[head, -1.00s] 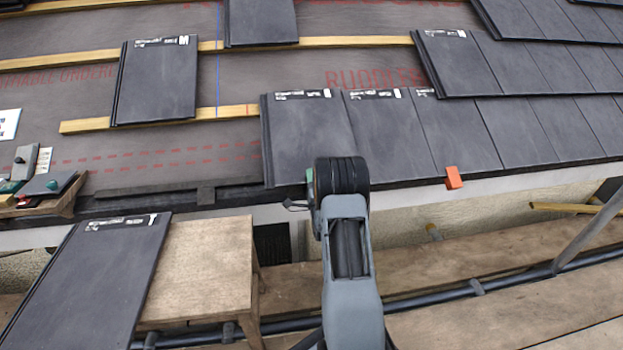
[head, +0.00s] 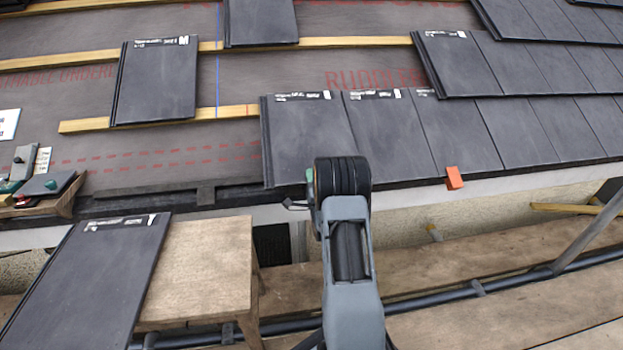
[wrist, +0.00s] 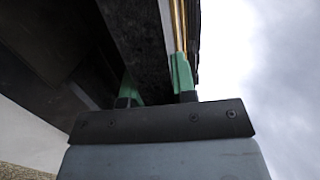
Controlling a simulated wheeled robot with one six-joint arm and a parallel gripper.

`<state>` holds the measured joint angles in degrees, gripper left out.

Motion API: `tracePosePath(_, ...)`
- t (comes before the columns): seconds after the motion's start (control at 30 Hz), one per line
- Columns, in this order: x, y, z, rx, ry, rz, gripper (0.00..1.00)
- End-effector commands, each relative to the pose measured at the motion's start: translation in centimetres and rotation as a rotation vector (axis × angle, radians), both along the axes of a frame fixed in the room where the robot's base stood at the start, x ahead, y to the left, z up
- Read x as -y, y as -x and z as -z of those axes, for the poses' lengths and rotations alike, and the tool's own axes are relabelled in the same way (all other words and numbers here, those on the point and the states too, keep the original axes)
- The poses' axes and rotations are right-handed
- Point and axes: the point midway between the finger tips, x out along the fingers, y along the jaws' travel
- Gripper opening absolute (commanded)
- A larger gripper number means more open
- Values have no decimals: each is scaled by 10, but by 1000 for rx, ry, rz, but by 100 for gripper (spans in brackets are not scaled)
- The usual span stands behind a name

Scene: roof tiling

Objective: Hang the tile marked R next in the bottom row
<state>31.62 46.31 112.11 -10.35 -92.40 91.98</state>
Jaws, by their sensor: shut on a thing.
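The leftmost dark tile (head: 300,130) of the bottom row lies against the row at the eaves; its top label is too small to read, so I cannot confirm an R. My gripper (wrist: 155,75) is at this tile's lower edge, mostly hidden behind my own wrist in the head view. In the wrist view its green fingers are on either side of a dark slab (wrist: 138,40), shut on it. The tile looks flat and close beside its right neighbour (head: 388,125). Whether it is fully seated on the batten is hidden.
A tile with a T-like mark (head: 95,270) lies on a wooden table (head: 205,270) at lower left. A tile marked M (head: 155,85) lies across the battens. An orange block (head: 453,178) sits at the eaves. Bare underlay (head: 190,155) is open left of the bottom row.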

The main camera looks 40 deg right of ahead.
Motion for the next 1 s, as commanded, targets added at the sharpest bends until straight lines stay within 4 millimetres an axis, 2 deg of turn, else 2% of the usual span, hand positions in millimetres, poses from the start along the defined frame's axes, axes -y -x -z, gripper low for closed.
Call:
tracePosePath(0.77,-1,2,0,6,4,1,0)
tracePosePath(0.8,-1,2,-1,7,5,1,28)
tracePosePath(1.0,-1,2,0,4,3,0,47)
